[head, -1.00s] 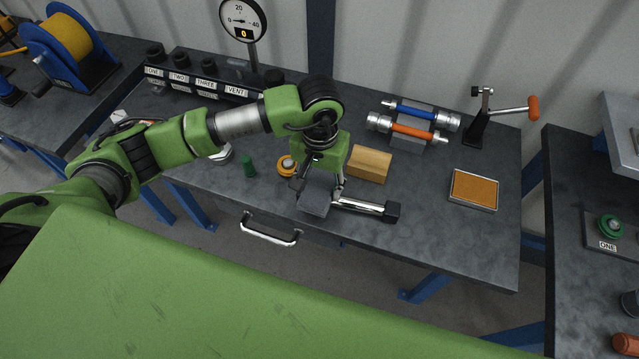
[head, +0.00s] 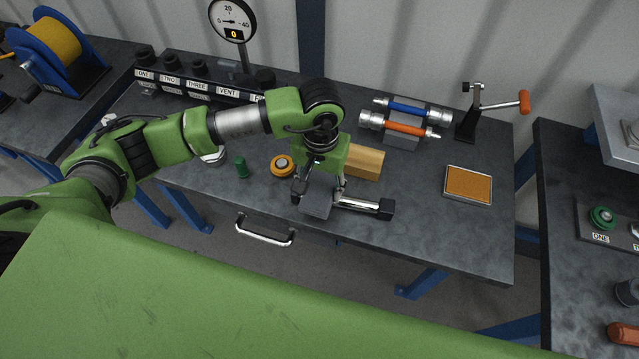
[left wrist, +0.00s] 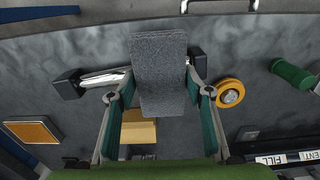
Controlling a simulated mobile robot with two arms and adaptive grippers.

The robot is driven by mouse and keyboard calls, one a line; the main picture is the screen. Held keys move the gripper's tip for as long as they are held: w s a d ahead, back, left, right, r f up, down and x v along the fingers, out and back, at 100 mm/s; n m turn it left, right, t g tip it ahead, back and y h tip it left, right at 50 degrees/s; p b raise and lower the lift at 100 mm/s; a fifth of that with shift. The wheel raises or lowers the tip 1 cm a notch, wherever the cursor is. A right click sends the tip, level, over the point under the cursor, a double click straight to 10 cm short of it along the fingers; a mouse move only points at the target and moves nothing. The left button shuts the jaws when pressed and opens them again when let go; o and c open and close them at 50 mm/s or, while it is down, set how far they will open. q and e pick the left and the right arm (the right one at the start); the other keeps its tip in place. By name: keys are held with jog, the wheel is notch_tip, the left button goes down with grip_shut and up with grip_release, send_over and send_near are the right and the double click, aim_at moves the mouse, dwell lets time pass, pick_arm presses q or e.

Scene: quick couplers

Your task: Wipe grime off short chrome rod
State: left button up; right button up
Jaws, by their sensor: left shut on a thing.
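My left gripper (head: 316,190) is shut on a grey pad (head: 317,206), which sits between its fingers in the left wrist view (left wrist: 158,72). The short chrome rod (head: 358,204) lies near the bench's front edge, with black end blocks (head: 385,209). The pad lies across the rod and hides its middle; whether they touch is hard to tell. In the left wrist view the bare rod (left wrist: 104,79) shows left of the pad. Any grime on it is too small to make out. My right gripper is out of view.
A wooden block (head: 364,163) stands just behind the rod. An orange-yellow ring (head: 283,166) and a green cylinder (head: 241,167) stand to the left. An orange-topped tray (head: 468,184) lies right, with clear bench (head: 425,215) between. A drawer handle (head: 264,232) juts out below.

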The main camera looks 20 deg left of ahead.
pick_arm(q)
jog(key=shift+a+f, duration=0.1)
jog(key=shift+a, duration=0.25)
jog(key=shift+r+p, duration=1.3)
jog(key=shift+r, duration=1.75)
